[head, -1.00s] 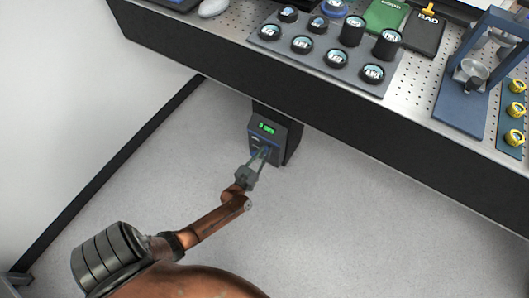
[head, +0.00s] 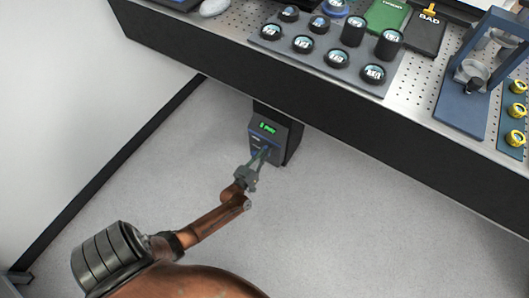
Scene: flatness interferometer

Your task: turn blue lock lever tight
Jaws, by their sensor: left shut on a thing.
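A dark box (head: 284,144) with a lit green display (head: 267,128) hangs under the front edge of the table. A small blue part, which looks like the blue lock lever (head: 256,149), shows low on its front face, mostly hidden by the fingers. My left gripper (head: 261,156) reaches up to that face from the lower left and is shut on the lever. The lever's exact angle is too small to tell. My right gripper is not in view.
The perforated table (head: 228,25) above carries a grey tray of round optics (head: 325,45), a green case (head: 388,15), a black "BAD" case (head: 424,35), a blue stand (head: 462,108) and several yellow rings. The floor (head: 350,230) around the box is clear.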

